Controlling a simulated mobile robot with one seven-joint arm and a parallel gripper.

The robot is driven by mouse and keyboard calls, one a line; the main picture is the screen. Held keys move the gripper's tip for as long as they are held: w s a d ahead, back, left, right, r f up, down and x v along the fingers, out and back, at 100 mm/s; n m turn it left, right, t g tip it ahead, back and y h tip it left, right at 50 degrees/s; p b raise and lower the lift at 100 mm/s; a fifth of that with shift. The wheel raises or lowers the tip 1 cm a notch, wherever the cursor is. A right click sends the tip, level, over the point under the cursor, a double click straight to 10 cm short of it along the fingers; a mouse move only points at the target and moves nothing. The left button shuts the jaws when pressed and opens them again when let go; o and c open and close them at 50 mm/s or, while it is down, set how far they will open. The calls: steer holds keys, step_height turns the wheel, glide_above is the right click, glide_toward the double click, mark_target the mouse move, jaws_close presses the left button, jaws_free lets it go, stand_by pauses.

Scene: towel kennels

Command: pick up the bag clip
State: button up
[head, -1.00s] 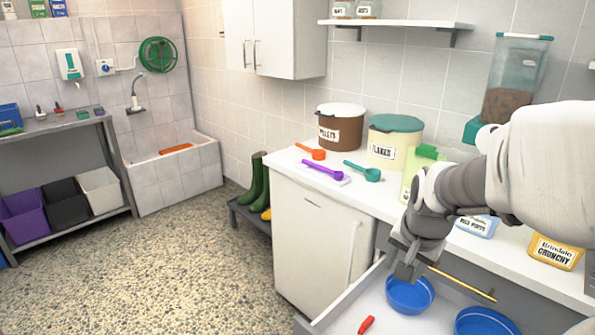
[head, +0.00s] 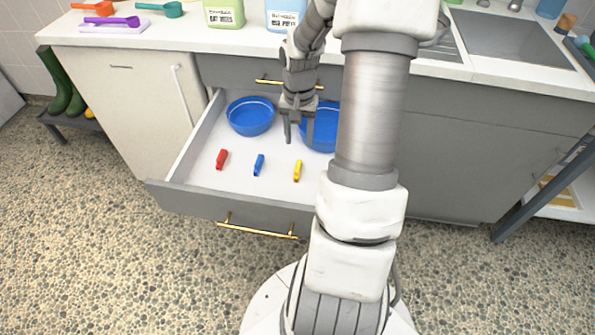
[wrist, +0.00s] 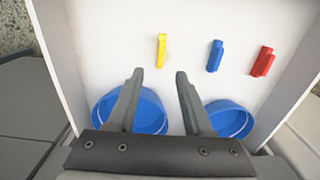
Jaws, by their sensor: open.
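Three bag clips lie apart on the white floor of the open drawer (head: 200,171). The red clip (head: 222,159) is at left, the blue clip (head: 259,165) in the middle and the yellow clip (head: 297,171) at right. In the wrist view the order is reversed: yellow clip (wrist: 161,50), blue clip (wrist: 215,56), red clip (wrist: 262,62). My gripper (head: 296,131) is open and empty over the drawer, behind the clips. In the wrist view its fingertips (wrist: 159,74) point toward the yellow clip, with a gap between.
Two blue bowls sit at the drawer's back, one at left (head: 250,117) and one (head: 320,135) partly hidden by my arm. The drawer's front panel (head: 225,203) and side walls border the clips. The counter (head: 180,37) above holds scoops and containers.

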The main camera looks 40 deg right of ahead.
mark_target(298, 165)
steer(key=f+b, duration=0.5)
steer(key=f, duration=0.7)
steer(key=shift+w, duration=0.2)
steer(key=shift+c, duration=0.2)
jaws_close()
